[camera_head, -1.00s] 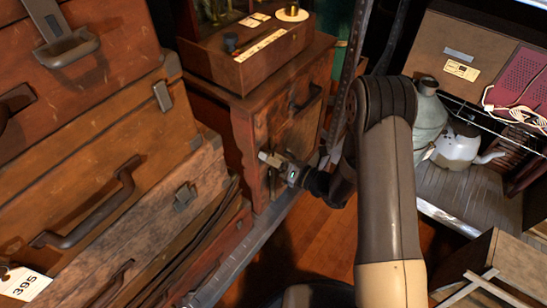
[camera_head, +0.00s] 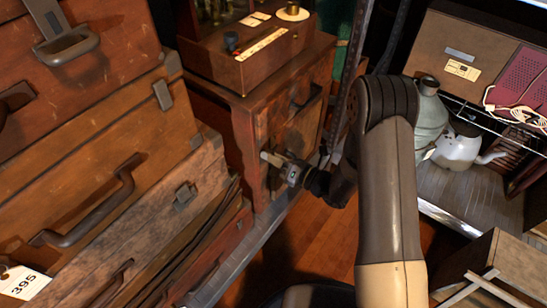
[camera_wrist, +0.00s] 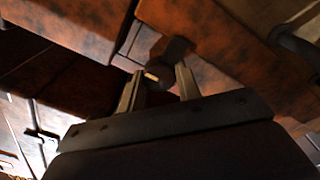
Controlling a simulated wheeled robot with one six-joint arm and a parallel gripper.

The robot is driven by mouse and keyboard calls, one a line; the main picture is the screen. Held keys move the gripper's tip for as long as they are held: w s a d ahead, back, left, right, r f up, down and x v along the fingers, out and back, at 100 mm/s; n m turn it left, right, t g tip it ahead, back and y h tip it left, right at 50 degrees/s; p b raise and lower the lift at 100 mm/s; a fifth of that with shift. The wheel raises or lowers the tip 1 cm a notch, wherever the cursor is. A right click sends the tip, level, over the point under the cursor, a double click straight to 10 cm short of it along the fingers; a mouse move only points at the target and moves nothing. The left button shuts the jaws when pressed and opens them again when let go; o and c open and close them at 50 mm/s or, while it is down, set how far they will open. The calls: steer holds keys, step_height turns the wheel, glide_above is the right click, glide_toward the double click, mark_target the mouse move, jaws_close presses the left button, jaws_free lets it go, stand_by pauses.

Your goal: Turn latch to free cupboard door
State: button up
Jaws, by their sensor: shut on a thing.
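The small wooden cupboard (camera_head: 245,140) stands beyond the stacked cases, with its door front (camera_head: 302,132) partly behind my arm. My gripper (camera_head: 266,157) is at the left part of the cupboard front. In the wrist view my gripper's two fingers (camera_wrist: 160,88) are closed around a small dark latch-like piece (camera_wrist: 164,74) with a short yellowish tip between them. A dark block sits just beyond it on the reddish wood. The latch itself is hidden by my gripper in the head view, and its turned angle is hard to tell.
Stacked wooden cases (camera_head: 80,190) fill the left side, close to my gripper. A wooden box (camera_head: 245,60) stands on the cupboard. A metal shelf upright (camera_head: 350,75) is beside my arm. A white kettle (camera_head: 458,148) stands on the right shelf.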

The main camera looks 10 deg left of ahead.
steer(key=shift+f, duration=0.1)
steer(key=n+b, duration=1.6)
steer(key=b, duration=0.3)
steer(key=shift+n+h+b, duration=0.4)
steer(key=shift+t, duration=0.3)
steer(key=o, duration=1)
steer(key=shift+d, duration=0.1)
